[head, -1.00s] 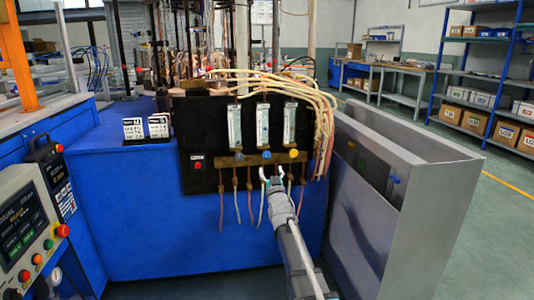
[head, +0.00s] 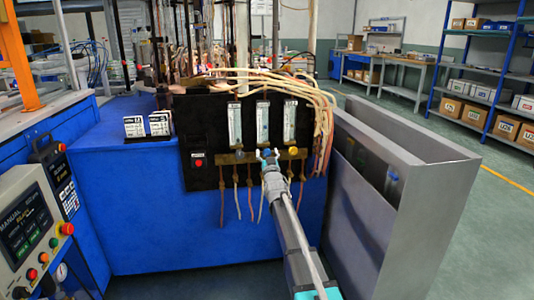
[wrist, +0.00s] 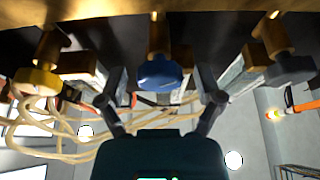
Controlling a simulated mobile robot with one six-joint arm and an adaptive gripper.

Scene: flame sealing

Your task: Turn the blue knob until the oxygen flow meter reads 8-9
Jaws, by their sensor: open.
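The blue knob (head: 266,152) is the middle one of three on a brass bar on the black panel. It also shows in the wrist view (wrist: 160,73), upper centre. My gripper (head: 268,156) is open in front of it. In the wrist view, one finger of my gripper (wrist: 162,88) is on each side of the knob, with gaps visible; contact is not seen. Three clear flow meters stand above the bar: left (head: 234,123), middle (head: 262,122) and right (head: 289,120). Their readings are too small to make out, and no oxygen label is legible.
A yellow knob (wrist: 38,80) and a grey knob (wrist: 290,70) flank the blue one. Pale hoses (head: 290,83) run over the panel's top and right. A red button (head: 198,162) is at left. A grey metal cabinet (head: 415,215) stands to the right.

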